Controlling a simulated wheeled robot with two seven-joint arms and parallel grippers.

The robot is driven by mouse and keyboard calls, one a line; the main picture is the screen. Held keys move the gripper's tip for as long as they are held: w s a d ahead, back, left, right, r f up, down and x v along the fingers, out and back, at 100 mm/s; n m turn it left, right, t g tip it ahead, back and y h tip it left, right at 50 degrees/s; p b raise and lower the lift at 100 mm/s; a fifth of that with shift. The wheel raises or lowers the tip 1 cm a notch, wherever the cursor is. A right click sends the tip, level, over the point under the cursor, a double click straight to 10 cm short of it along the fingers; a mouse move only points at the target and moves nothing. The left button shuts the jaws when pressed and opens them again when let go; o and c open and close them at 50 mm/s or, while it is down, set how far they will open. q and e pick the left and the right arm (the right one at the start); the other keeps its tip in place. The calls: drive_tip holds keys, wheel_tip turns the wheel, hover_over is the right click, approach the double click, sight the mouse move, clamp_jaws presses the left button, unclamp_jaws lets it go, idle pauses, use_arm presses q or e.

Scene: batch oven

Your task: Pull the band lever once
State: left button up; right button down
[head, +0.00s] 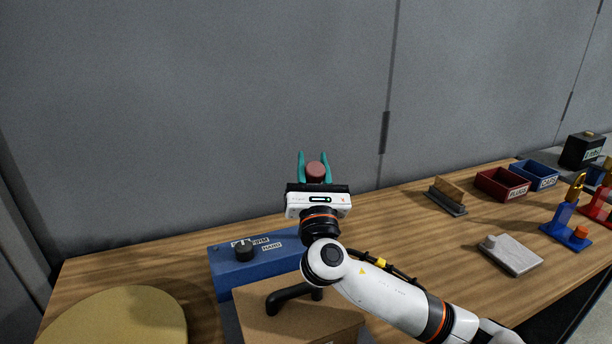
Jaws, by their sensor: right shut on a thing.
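My right gripper (314,168) is raised at the back of the bench, in front of the grey wall. Its teal fingers stand on either side of a dark red round knob (316,171), and it is shut on it. The knob looks like the top of the band lever. The rest of the lever is hidden behind my gripper and wrist. My left gripper is not in view.
A blue box (227,277) with a black knob and a tan box (262,324) with a black handle stand near my arm. A round tan disc (118,318) lies front left. A grey plate (514,254), a wooden block (446,191), a red bin (501,185) and a blue bin (534,176) are at right.

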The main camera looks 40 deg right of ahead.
drive_tip(key=shift+s+a+f+m+t+h+b, duration=0.15)
drive_tip(key=shift+s+f+t+h+b, duration=0.1)
drive_tip(key=shift+s+b, duration=0.2)
drive_tip(key=shift+s+a+f+m+t+h+b, duration=0.15)
drive_tip(key=shift+s+h+b, duration=0.1)
drive_tip(key=shift+s+b, duration=0.2)
drive_tip(key=shift+d+r, duration=0.1)
drive_tip(key=c, duration=1)
unclamp_jaws()
drive_tip(key=shift+s+f, duration=0.25)
drive_tip(key=shift+f, duration=0.05)
drive_tip(key=b+v, duration=0.4)
drive_tip(key=v, duration=0.7)
drive_tip(key=shift+s+a, duration=0.15)
drive_tip(key=shift+a, duration=0.1)
